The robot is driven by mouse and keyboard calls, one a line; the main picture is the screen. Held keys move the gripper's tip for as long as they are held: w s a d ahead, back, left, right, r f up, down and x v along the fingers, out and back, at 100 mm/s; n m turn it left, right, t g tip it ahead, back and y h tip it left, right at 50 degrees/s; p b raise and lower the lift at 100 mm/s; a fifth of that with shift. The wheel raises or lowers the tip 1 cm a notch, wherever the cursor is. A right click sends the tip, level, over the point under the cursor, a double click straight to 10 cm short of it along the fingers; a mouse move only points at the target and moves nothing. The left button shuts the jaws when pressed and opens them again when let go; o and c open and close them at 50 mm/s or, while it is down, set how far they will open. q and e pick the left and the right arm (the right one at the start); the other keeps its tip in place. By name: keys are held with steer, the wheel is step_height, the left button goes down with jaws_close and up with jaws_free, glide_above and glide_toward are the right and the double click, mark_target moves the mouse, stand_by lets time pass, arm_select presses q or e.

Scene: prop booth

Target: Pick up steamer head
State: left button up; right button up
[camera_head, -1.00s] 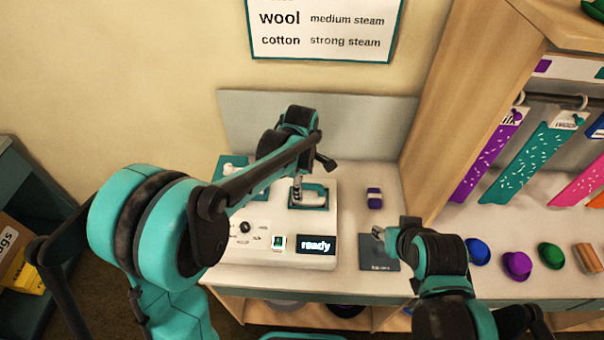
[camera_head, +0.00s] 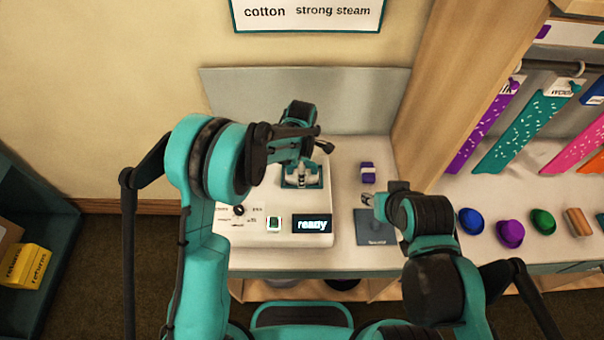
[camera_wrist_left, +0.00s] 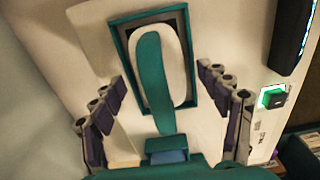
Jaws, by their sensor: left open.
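The steamer head (camera_wrist_left: 176,62), a white oval with a teal strip and handle, lies in a teal-framed recess on the white steamer unit (camera_head: 267,228). My left gripper (camera_wrist_left: 161,88) is open above it, with one finger on each side of the handle in the left wrist view. No contact shows. In the head view my left gripper (camera_head: 302,174) is over the teal frame (camera_head: 288,184) and hides most of the steamer head. My right gripper (camera_head: 368,200) is above a dark blue-grey mat (camera_head: 376,226) to the right; its jaws are too small to read.
The unit's display (camera_head: 312,224) reads "ready", with a dial (camera_head: 239,210) and a green-lit button (camera_head: 274,223) to its left. A purple block (camera_head: 368,172) stands right of the unit. A wooden partition (camera_head: 425,95) divides off hanging fabric strips and coloured caps.

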arm_select(q)
jaws_close()
stand_by(0.3)
